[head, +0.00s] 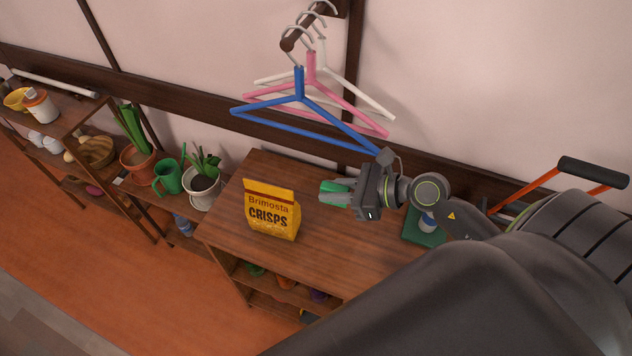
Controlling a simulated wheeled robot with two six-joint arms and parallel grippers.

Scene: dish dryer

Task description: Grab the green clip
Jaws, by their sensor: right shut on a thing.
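The green clip (333,187) is between the fingers of my right gripper (336,193). The gripper is shut on it, and the fingers hide part of the clip. The gripper points left, above the wooden cabinet top, to the right of a yellow bag of crisps (271,211) that stands upright. The gripper and the bag are apart. My left gripper is not in view.
Blue, pink and white hangers (300,98) hang from a wall peg behind the gripper. Potted plants (203,186) and a green watering can (168,177) stand at the left. A green box (412,236) lies right, partly hidden by my arm. The cabinet's front top (310,260) is clear.

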